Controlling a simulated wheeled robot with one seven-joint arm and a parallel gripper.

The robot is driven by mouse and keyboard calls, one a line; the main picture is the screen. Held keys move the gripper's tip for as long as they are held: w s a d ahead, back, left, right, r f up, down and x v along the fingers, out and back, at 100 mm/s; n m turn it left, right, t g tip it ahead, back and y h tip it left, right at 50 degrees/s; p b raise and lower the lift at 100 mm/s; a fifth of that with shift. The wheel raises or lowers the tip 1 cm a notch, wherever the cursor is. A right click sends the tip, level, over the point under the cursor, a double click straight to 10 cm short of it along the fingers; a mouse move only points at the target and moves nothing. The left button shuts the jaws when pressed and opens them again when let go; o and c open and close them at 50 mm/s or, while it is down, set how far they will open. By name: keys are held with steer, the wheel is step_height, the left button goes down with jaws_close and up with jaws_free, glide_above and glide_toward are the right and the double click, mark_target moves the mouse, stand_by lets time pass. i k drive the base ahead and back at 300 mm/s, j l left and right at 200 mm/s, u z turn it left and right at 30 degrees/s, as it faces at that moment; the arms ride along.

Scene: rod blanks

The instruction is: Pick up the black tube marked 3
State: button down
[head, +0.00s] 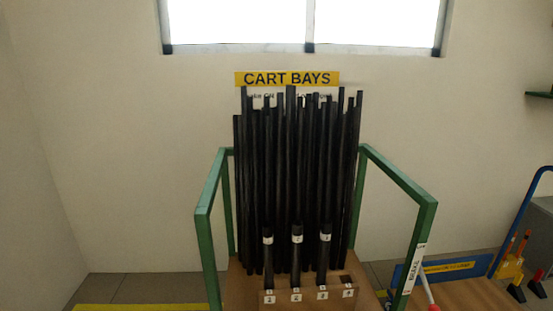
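Three shorter black tubes with white labels stand upright in a brown holder (308,300) at the front of a green-railed cart. They are the left tube (268,258), the middle tube (297,258) and the right tube (325,258). The marks on their labels are too small to read, so I cannot tell which is marked 3. Small white number tags sit along the holder's front, also hard to read. A dark opening (346,279) at the holder's right end has no tube in it. My gripper is not in view.
Many taller black tubes (291,130) stand close behind the labelled ones. Green rails (210,195) flank the cart left and right (400,175). A yellow CART BAYS sign (287,79) is on the wall behind. A blue-framed cart (515,230) with tools stands at the right.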

mark_target(326, 224)
steer(key=i+j+z, duration=0.1)
steer(key=i+z, duration=0.4)
steer(key=i+j+z, duration=0.3)
steer(key=z, duration=0.2)
steer(key=i+j, duration=0.05)
steer(key=i, duration=0.1)
